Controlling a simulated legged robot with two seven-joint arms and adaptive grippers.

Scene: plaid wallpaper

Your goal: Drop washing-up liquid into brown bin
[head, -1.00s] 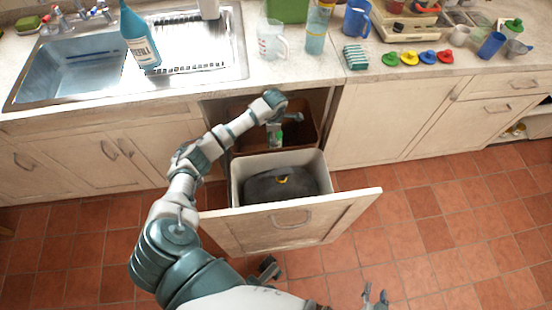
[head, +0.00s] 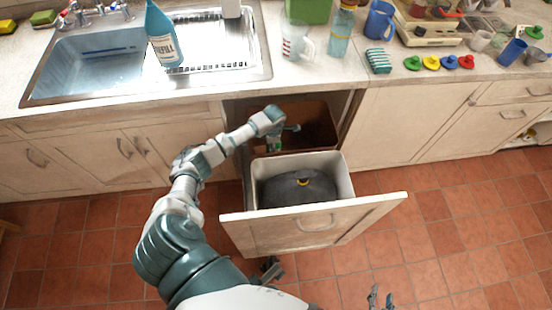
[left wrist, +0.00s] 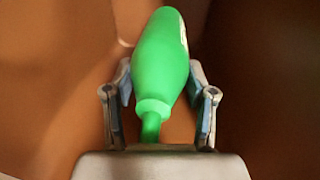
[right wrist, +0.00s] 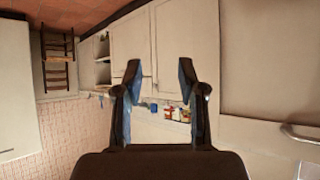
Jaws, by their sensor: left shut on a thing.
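The washing-up liquid is a green bottle (left wrist: 160,62), upside down in the left wrist view with its narrow neck toward my palm. My left gripper (left wrist: 160,82) is shut on it, one finger on each side. In the head view my left arm reaches into the open drawer, and a bit of the green bottle (head: 275,147) shows below the wrist. The brown bin (head: 322,128) stands at the back of the drawer; its brown walls surround the bottle in the left wrist view. My right gripper (right wrist: 158,85) is open and empty, low over the floor in the head view (head: 378,298).
The tiled floor at right is clear.

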